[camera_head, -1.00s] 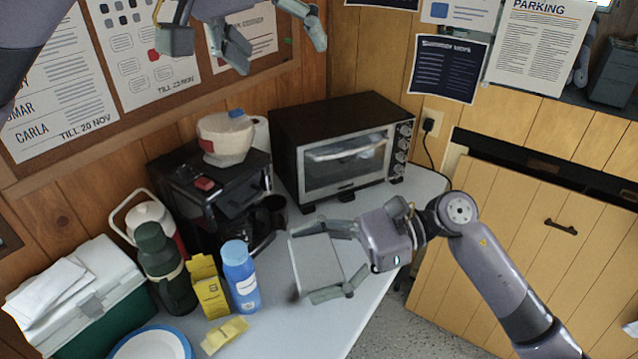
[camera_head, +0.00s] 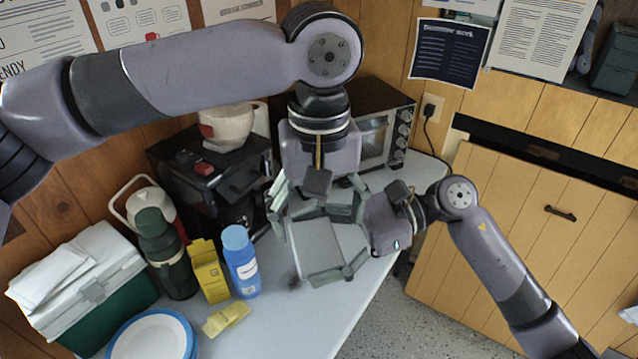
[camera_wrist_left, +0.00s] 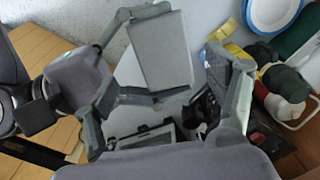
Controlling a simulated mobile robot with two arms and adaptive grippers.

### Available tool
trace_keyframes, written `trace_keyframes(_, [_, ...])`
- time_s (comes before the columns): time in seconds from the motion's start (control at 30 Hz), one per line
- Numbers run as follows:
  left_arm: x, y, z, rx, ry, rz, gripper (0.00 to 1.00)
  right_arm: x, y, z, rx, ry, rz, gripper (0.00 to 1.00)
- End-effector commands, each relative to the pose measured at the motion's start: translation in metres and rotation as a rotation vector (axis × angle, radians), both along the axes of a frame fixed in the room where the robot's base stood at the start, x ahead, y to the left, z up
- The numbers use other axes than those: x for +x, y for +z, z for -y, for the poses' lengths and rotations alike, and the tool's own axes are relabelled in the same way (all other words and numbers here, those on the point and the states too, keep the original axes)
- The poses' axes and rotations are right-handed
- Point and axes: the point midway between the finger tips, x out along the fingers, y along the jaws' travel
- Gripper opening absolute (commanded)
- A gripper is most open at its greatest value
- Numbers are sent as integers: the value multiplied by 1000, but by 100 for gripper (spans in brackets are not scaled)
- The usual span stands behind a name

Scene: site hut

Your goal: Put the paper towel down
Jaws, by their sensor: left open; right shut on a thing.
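The paper towel appears to be the flat, pale grey rectangular pack (camera_head: 317,250) between the fingers of my right gripper (camera_head: 345,243). The gripper is shut on it, over the front part of the table. I cannot tell whether it touches the tabletop. It also shows in the left wrist view (camera_wrist_left: 162,50), with the right gripper's fingers along two edges. My left gripper (camera_head: 314,208) is open and empty, pointing down just behind and above the pack, close to the right gripper. In the left wrist view one left finger (camera_wrist_left: 232,88) stands right of the pack, apart from it.
On the white table (camera_head: 265,325) stand a blue bottle (camera_head: 241,262), yellow box (camera_head: 209,271), dark green flask (camera_head: 165,255), coffee maker (camera_head: 215,175) and plates (camera_head: 150,340). A toaster oven (camera_head: 378,120) is partly hidden behind my left arm. Some front tabletop is clear.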

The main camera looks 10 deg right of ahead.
Motion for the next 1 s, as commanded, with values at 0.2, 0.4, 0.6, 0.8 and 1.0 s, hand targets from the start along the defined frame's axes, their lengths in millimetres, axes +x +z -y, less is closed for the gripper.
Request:
trace_keyframes(0.2, [0,-32,0,1,-1,-1,78,0,0,0,0,0,0,53])
trace_keyframes(0.4, [0,-44,0,-1,-1,0,78,0,0,0,0,0,0,53])
trace_keyframes(0.6, [0,-45,0,-1,-1,0,78,0,0,0,0,0,0,53])
trace_keyframes(0.8, [0,-45,0,-1,-1,0,70,0,0,0,0,0,0,53])
trace_keyframes(1.0, [0,-45,0,-1,-1,0,56,0,0,0,0,0,0,53])
